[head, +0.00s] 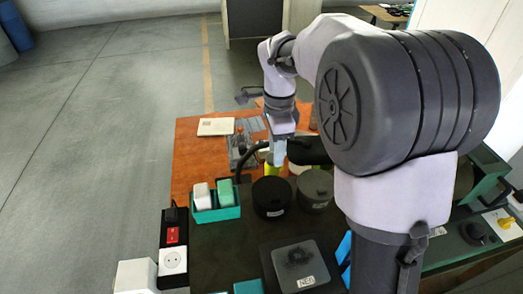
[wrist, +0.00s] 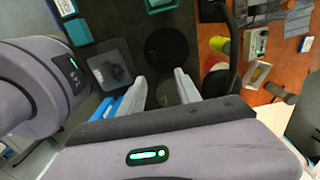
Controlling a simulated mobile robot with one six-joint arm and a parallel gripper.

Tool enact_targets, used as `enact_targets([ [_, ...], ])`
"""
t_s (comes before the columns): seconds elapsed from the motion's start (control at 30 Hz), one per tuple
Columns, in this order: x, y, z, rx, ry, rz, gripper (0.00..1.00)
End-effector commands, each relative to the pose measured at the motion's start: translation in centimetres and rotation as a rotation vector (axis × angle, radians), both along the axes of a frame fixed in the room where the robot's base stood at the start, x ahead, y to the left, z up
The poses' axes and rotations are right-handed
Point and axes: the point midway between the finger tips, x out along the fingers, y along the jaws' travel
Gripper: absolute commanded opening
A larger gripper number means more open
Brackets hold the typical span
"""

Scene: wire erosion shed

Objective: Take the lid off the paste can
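Two round dark cans stand side by side on the dark bench top. The grey-green can (head: 315,187) on the right has a flat lid (head: 316,181) with a small knob on it. The black can (head: 272,198) on the left has a pale label and a dark top. I cannot read either label, so I cannot tell which holds paste. My gripper (head: 278,154) hangs above and behind the cans. In the wrist view my gripper (wrist: 161,85) is open, with a dark round shape, probably the grey-green can, seen between the fingers. The black can (wrist: 167,47) lies beyond the fingertips.
A teal tray (head: 216,214) with a white and a green block stands left of the cans. A square grey box (head: 300,262) marked NEB is in front. A yellow-green object (head: 268,168) and a black hose (head: 250,150) are behind. Blue pieces (wrist: 104,108) lie near one finger.

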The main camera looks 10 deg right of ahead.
Motion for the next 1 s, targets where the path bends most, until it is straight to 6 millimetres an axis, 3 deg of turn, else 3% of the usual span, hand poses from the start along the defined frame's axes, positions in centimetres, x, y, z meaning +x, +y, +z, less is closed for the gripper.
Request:
enact_targets([
  [0.2,-0.2,0.0,-6.7,0.001,0.007,0.000,0.40],
  [0.4,-0.3,0.0,-11.2,0.000,0.004,0.001,0.40],
  [0.53,-0.4,0.1,-12.6,0.001,0.003,0.001,0.40],
  [0.77,-1.1,0.2,-16.8,0.001,0.003,0.002,0.40],
  [1.0,-1.1,0.2,-17.2,0.001,0.002,0.001,0.40],
])
